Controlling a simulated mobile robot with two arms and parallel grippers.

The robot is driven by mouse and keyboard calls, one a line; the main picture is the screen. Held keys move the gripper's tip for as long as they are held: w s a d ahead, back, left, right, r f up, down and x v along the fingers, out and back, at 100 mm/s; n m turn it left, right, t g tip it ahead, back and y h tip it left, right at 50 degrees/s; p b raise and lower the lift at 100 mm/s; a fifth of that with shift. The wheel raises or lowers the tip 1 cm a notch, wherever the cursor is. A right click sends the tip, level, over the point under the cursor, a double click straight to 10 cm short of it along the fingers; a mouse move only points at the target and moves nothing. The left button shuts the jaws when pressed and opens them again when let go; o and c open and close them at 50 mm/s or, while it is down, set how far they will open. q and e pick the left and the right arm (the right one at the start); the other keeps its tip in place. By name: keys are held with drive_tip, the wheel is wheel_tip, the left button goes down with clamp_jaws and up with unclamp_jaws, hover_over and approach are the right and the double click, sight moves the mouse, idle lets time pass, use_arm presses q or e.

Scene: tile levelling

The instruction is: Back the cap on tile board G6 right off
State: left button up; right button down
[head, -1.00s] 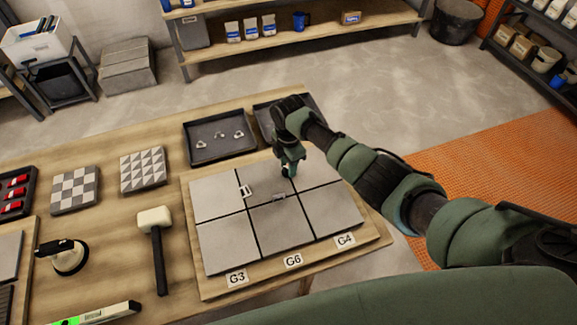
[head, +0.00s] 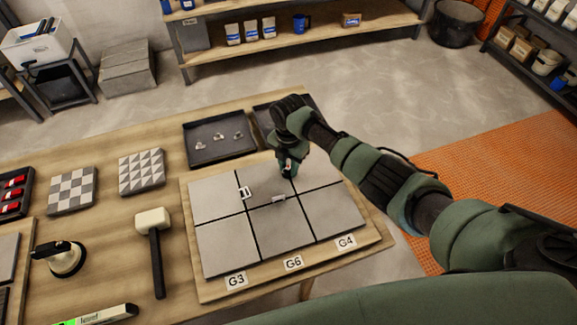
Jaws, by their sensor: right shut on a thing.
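The tile board (head: 207,291) lies on the wooden table with grey tiles in two rows. Labels G3 (head: 236,281), G6 (head: 293,263) and G4 (head: 346,242) stand along its front edge. A white clip (head: 244,193) sits on the left joint and a grey clip (head: 278,198) on the middle cross joint. My right gripper (head: 288,174) points down at the right joint, behind the G6 column's front tile. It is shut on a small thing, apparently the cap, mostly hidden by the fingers. My left gripper is out of view.
A dark tray (head: 190,160) with several small clips stands behind the board; another is partly behind my right arm. A mallet (head: 154,240), a suction lifter (head: 66,259), a level (head: 105,315) and patterned tiles (head: 141,172) lie to the left.

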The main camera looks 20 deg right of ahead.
sight(288, 165)
drive_tip(key=shift+w+r, duration=0.2)
drive_tip(key=c, duration=1.1)
unclamp_jaws()
drive_tip(key=shift+s, duration=0.15)
drive_tip(key=shift+f, duration=0.1)
wheel_tip(288, 165, up, 8)
drive_tip(key=shift+f+b, duration=0.1)
drive_tip(key=shift+b, duration=0.45)
